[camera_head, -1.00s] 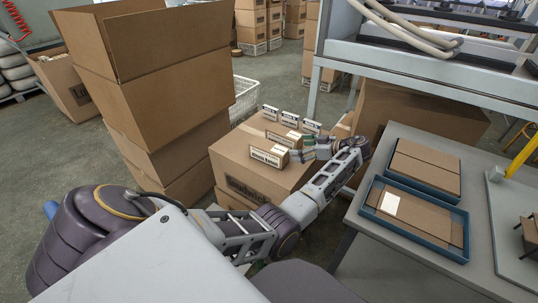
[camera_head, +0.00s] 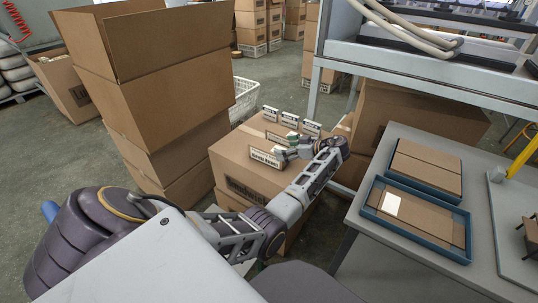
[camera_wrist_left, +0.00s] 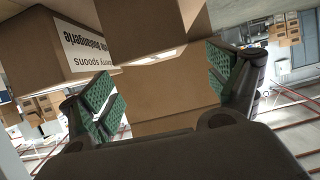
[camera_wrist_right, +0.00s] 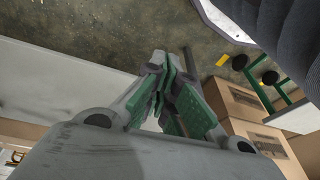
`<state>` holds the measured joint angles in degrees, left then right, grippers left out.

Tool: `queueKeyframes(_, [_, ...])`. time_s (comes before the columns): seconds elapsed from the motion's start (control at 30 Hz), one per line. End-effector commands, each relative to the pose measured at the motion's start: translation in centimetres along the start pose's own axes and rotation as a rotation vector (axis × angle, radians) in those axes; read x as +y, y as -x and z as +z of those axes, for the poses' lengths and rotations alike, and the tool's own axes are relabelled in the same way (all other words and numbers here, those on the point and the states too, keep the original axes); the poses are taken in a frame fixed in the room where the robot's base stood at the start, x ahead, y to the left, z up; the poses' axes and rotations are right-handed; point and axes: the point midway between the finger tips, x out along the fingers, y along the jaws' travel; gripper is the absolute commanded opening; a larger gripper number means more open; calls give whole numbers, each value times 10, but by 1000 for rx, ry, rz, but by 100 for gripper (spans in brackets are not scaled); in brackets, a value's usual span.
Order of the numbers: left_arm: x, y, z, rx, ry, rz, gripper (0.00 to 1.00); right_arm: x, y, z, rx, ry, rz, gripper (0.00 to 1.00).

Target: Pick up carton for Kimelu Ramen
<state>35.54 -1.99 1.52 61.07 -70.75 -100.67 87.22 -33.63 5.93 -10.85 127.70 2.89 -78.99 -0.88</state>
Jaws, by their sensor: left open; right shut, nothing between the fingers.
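The small brown carton (camera_head: 265,159) has a white label that appears to read Kimelu Ramen. It stands at the near edge of a large closed box (camera_head: 225,160). My left gripper (camera_head: 285,153) is at the carton's right end and partly hides it. In the left wrist view my left gripper (camera_wrist_left: 165,85) is open, its green pads wide apart. A brown carton face (camera_wrist_left: 150,30) lies ahead between the pads; contact is not clear. My right gripper (camera_wrist_right: 166,100) is shut and empty in its wrist view, and out of the head view.
Other small labelled cartons (camera_head: 270,113) stand behind on the same large box. A tall stack of open boxes (camera_head: 170,110) rises to the left.

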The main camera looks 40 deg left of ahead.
Motion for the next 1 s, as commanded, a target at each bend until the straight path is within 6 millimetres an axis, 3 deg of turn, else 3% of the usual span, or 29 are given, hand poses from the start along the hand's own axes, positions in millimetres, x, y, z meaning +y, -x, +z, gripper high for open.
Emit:
queueKeyframes(0.13, [0,-12,0,1,1,1,89,-1,3,-1,3,0,-1,0])
queueKeyframes(0.67, [0,-19,0,1,0,0,89,-1,2,1,3,2,-2,0])
queueKeyframes(1.0, [1,-54,0,1,0,-1,89,-3,11,-2,23,3,-7,0])
